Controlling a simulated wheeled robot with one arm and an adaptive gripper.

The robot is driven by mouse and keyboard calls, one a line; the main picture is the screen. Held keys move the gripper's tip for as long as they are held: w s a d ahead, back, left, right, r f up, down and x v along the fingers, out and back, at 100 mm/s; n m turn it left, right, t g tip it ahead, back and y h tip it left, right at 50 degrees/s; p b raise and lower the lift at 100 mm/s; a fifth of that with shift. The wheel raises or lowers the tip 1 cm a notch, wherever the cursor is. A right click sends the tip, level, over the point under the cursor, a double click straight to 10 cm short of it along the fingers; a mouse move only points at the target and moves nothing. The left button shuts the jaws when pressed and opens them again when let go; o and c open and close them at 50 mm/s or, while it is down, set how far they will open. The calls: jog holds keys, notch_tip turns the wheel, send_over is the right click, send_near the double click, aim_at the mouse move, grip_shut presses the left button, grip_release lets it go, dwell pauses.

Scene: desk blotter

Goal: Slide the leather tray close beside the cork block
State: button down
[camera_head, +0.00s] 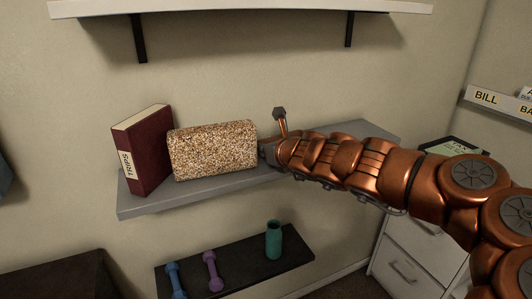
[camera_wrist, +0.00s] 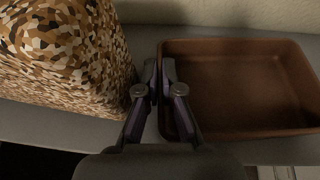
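The cork block (camera_head: 213,150) is a speckled tan-and-brown box on the grey wall shelf, beside a dark red book. It fills the left of the wrist view (camera_wrist: 62,55). The leather tray (camera_wrist: 250,88) is a shallow brown open tray to the right of the block in the wrist view, with a narrow strip of shelf between them. My gripper (camera_wrist: 160,78) points down at the tray's left wall, one finger outside and one inside. The fingers are close together and appear to pinch that wall.
The dark red book (camera_head: 143,150) leans at the left of the block on the grey shelf (camera_head: 150,205). A lower dark shelf (camera_head: 238,266) holds a teal bottle (camera_head: 273,240) and dumbbells (camera_head: 212,270). A white shelf (camera_head: 240,8) hangs above. The shelf's right end looks clear.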

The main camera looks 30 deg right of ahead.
jog(key=shift+a, duration=0.15)
jog(key=c, duration=1.2)
grip_release()
jog(key=shift+c, duration=0.2)
jog(key=shift+s, duration=0.1)
jog(key=shift+v, duration=3.1)
jog(key=shift+s+r, duration=0.2)
jog(key=shift+s, duration=0.35)
